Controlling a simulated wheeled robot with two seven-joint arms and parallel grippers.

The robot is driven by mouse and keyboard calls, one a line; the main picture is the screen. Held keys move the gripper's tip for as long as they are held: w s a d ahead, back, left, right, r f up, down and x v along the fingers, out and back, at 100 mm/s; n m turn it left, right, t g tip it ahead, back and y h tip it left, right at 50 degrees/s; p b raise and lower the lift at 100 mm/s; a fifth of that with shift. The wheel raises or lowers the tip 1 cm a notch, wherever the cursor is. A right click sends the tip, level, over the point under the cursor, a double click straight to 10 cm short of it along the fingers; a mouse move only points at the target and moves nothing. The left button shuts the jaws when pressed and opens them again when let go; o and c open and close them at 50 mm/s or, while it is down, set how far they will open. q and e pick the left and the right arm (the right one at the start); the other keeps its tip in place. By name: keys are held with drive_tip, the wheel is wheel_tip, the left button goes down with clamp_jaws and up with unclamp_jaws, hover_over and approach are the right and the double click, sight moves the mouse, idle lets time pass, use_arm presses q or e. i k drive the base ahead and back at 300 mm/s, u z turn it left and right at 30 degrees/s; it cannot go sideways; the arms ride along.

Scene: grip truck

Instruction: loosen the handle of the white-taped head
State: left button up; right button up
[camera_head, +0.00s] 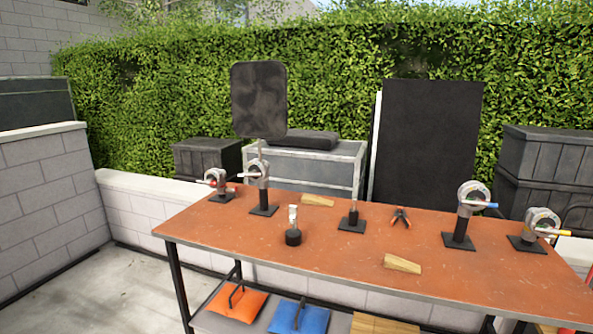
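Several grey grip heads stand on small dark stands on the orange-brown table (330,250). The head on the taller left stand (259,168) has a pale, whitish handle (246,176) sticking out to its left. The shorter head at far left (217,178) shows a pale bar on its left and some red on its right. The right tall head (473,194) has a blue handle, and the far-right head (542,220) a yellow one. The heads are small, so I cannot tell for sure which carries white tape. Neither of my grippers shows in the view.
On the table are a dark round base with a pale top (293,237), a short post on a plate (352,220), red-handled pliers (401,216) and wooden wedges (402,264). Orange (230,304) and blue (300,319) bags lie below. The table's front left is clear.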

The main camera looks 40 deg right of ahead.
sight(254, 172)
drive_tip(key=z, duration=1.1)
drive_tip(key=i, duration=0.95)
drive_tip(key=z, duration=1.1)
